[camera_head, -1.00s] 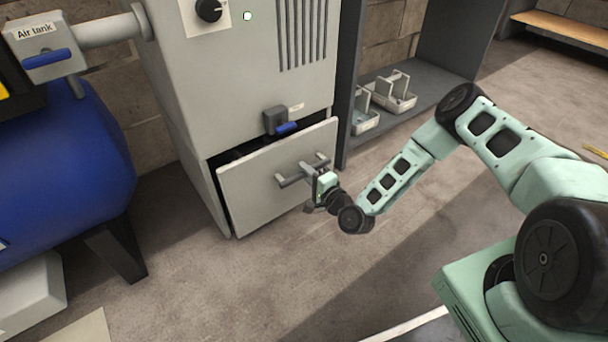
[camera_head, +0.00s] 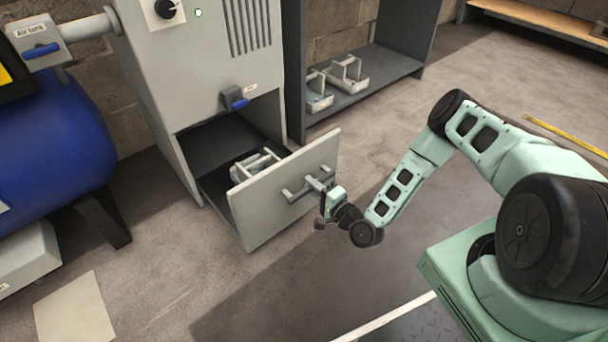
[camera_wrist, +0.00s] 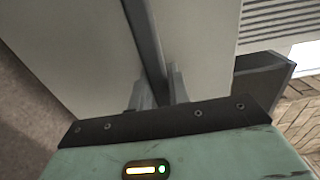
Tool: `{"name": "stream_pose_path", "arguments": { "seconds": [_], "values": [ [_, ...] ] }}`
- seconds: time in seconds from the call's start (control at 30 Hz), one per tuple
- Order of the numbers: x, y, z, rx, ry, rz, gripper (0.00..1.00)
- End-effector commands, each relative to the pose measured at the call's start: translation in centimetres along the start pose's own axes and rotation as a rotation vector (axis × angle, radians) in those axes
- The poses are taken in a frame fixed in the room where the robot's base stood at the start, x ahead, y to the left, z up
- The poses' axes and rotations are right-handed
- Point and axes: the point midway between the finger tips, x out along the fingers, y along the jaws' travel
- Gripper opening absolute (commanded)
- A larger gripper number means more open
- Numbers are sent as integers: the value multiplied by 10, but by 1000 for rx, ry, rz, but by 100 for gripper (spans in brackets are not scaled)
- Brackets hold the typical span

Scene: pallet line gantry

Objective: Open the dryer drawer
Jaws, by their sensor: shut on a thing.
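The dryer (camera_head: 190,75) is a tall grey cabinet in the head view. Its drawer (camera_head: 262,215) stands well out from the cabinet, with its inside open to view. A grey caddy-like holder (camera_head: 258,163) sits inside, partly hidden by the drawer front. My gripper (camera_head: 325,197) is at the right end of the bar handle (camera_head: 297,192) on the drawer front, shut on it. In the wrist view my two fingers (camera_wrist: 160,88) stand on either side of a grey bar. A latch with a blue lever (camera_head: 235,99) is on the cabinet above the drawer opening.
A blue air tank (camera_head: 70,145) with a dark leg stands at the left. A grey shelf (camera_head: 375,75) with similar holders (camera_head: 345,75) stands right of the dryer. A pale flat sheet (camera_head: 75,310) lies on the floor. The floor in front of the drawer is clear.

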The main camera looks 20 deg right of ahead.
Motion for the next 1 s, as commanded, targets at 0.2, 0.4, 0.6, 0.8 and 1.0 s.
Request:
{"name": "stream_pose_path", "arguments": {
  "seconds": [0.2,0.4,0.6,0.8,1.0],
  "values": [
    [-22,0,1,2,-1,3,0],
    [-28,0,1,1,-2,1,0],
    [-28,1,1,1,-2,1,0],
    [-28,1,0,1,-2,1,40],
    [-28,0,0,0,-1,0,40]
  ]
}}
